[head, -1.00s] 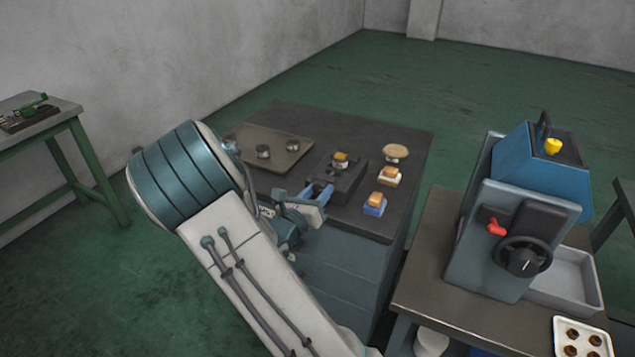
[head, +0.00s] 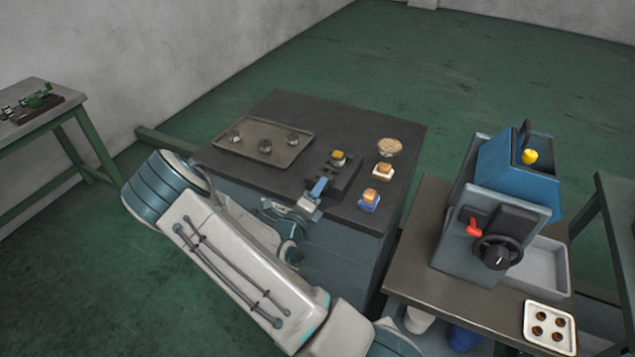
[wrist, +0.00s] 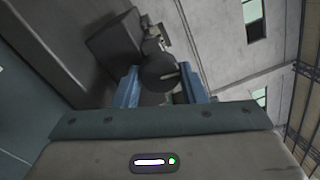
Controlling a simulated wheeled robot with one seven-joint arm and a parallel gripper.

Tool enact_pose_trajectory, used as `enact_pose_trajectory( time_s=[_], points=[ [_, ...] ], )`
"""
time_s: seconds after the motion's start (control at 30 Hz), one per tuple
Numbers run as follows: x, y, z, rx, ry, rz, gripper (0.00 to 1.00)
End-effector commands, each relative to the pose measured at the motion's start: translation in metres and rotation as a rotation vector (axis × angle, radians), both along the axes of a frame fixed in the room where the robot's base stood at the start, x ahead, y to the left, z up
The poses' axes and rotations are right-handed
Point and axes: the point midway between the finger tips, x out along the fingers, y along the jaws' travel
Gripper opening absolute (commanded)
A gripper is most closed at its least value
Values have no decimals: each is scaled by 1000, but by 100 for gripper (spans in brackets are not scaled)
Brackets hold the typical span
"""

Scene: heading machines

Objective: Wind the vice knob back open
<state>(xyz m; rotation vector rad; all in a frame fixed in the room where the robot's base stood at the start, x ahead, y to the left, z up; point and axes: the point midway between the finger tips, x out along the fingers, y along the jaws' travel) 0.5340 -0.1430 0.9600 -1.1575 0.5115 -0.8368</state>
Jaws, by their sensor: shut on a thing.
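The vice (head: 345,181) is a dark block on the dark bench top, with a small yellow-topped piece (head: 338,158) at its far end. My gripper (head: 317,190) is at the near end of the vice. In the wrist view, the blue fingers of my gripper (wrist: 158,88) are on either side of the round dark vice knob (wrist: 157,74), shut on it. In the head view my gripper hides the knob.
On the same bench (head: 290,108) are a tray (head: 262,152) with several small round metal pieces, a round pale dish (head: 389,147), and two small blocks with orange-brown tops (head: 384,171). A blue-grey machine (head: 490,220) with a handwheel stands on the table at right.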

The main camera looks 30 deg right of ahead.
Motion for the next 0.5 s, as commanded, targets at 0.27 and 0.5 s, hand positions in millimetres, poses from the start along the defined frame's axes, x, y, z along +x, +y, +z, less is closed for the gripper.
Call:
enact_pose_trajectory(
  time_s=[0.27,0.5],
  points=[
    [0,0,2,-90,117,1,15],
    [0,1,0,-123,158,2,15]
  ],
)
